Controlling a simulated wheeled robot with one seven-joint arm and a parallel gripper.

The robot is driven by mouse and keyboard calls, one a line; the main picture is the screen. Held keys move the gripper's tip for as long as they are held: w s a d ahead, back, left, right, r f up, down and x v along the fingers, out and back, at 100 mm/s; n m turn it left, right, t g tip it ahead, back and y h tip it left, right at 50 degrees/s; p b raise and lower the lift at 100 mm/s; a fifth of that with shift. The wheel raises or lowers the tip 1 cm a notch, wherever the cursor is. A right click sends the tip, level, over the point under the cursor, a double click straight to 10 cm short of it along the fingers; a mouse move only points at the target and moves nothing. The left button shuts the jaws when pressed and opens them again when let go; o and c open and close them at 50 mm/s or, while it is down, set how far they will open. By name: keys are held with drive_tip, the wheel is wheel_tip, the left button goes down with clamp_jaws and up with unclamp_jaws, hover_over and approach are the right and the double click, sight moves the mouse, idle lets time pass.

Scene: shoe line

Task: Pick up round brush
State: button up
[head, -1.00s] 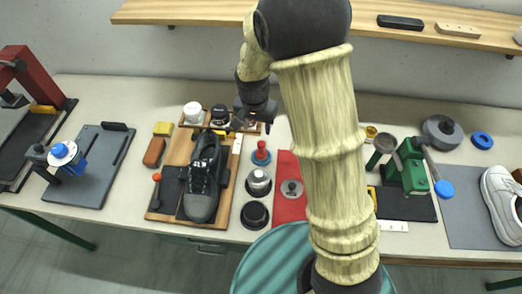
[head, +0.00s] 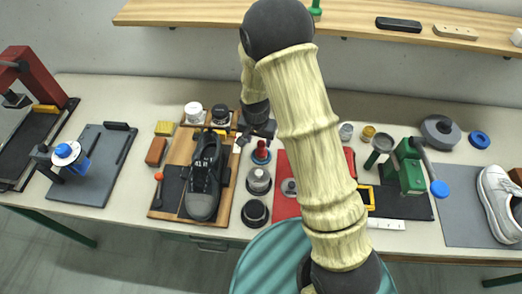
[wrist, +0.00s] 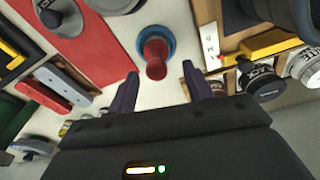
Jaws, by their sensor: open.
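The round brush (head: 261,153), with a round blue base and a red knob handle, stands upright on the bench, right of the shoe board. In the wrist view the brush (wrist: 155,54) shows just beyond the fingertips, roughly centred between them. My gripper (wrist: 160,82) is open and empty, its two dark fingers apart and not visibly touching the brush. In the head view my gripper (head: 257,133) is just behind the brush, above the bench.
A dark shoe (head: 204,180) lies on a wooden board (head: 228,190) to the left. Round metal and black tins (head: 258,181) stand in front of the brush. A red mat (head: 285,205) lies to the right. Jars (head: 220,115) stand behind the shoe.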

sight(261, 142)
drive_tip(key=shift+d+f+p, duration=0.25)
drive_tip(key=shift+f+p, duration=0.2)
drive_tip(key=shift+f, duration=0.15)
drive_tip(key=shift+w+d+f+p, duration=0.1)
drive_tip(key=shift+f+p, duration=0.1)
drive_tip(key=shift+f, duration=0.45)
drive_tip(key=shift+w+d+f+p, duration=0.1)
drive_tip(key=shift+w+f+p, duration=0.1)
drive_tip(key=shift+f, duration=0.4)
drive_tip(key=shift+w+f+p, duration=0.1)
drive_tip(key=shift+f+p, duration=0.1)
drive_tip(key=shift+f, duration=0.45)
drive_tip(key=c, duration=1)
